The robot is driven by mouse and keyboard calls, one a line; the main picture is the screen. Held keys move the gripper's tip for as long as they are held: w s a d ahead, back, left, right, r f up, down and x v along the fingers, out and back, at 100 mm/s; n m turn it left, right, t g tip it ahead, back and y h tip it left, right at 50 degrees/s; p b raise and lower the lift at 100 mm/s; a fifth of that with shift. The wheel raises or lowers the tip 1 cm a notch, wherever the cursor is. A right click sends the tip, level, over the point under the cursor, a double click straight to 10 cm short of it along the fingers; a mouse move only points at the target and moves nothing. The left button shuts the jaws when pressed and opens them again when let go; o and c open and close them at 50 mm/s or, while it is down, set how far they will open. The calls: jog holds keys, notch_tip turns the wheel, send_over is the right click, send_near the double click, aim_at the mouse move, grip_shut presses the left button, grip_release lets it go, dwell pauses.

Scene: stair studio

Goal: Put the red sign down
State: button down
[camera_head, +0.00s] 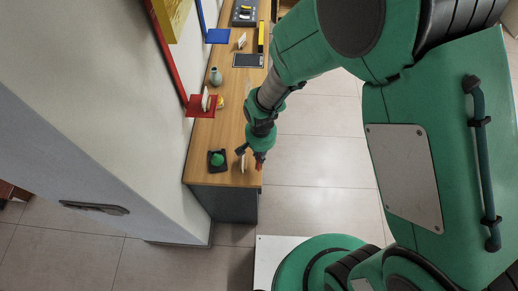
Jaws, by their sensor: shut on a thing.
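My gripper (259,157) is at the near end of the long wooden counter, close to its right edge. It is shut on a small red thing, which I take to be the red sign (259,167). Only a little of the sign shows below the fingers, and its face and shape are hidden. I cannot tell whether the sign touches the counter top (206,136).
A small pale upright piece (243,162) stands just left of my gripper. A black tray (223,169) holds a green round thing (217,159). A vase (215,76) and a dark flat panel (248,60) are farther back. A red wall shelf (200,113) juts over the counter.

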jog(key=w+b, duration=0.3)
jog(key=w, duration=0.8)
jog(key=shift+w+n, duration=0.3)
jog(key=shift+w, duration=0.1)
jog(key=shift+r, duration=0.1)
jog(key=shift+w, duration=0.1)
jog(key=w+a, duration=0.1)
jog(key=w, duration=0.3)
jog(key=w+a+f+b, duration=0.1)
jog(key=w+a, duration=0.1)
jog(key=w, duration=0.3)
jog(key=w+a, duration=0.2)
jog(key=w, duration=0.3)
jog(key=shift+a+f+b, duration=0.2)
jog(key=shift+b, duration=0.2)
jog(key=shift+w+a, duration=0.1)
jog(key=shift+w, duration=0.05)
jog(key=shift+w+a+f, duration=0.1)
jog(key=shift+w+f, duration=0.1)
jog(key=shift+f, duration=0.1)
jog(key=shift+f+b, duration=0.55)
jog(key=shift+f, duration=0.95)
